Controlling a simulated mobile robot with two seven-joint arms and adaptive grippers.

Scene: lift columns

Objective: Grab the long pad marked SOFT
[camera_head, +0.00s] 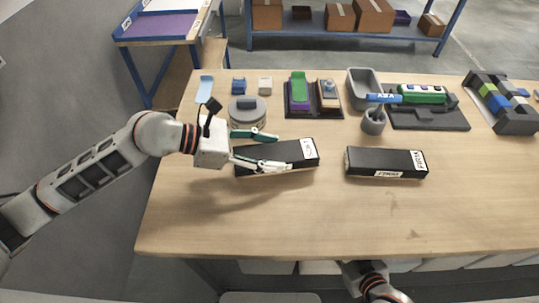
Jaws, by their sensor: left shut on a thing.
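Two long black pads are on the wooden table. The left pad (292,152) lies slightly slanted and has a white label at its right end, too small to read surely. The right pad (385,161) has white labels on its front and right end that seem to read FIRM. My left gripper (263,150) is shut on the left pad near its left end, with one finger along its far side and one along its near side. I cannot tell whether the pad is clear of the tabletop. Only part of my right arm shows at the bottom edge; its gripper is hidden.
Behind the pads stand a round grey device (248,112), a dark tray with colored blocks (314,112), a grey cup (373,122), a grey bin (364,88) and a dark board with a green piece (430,116). The front of the wooden table (290,220) is clear.

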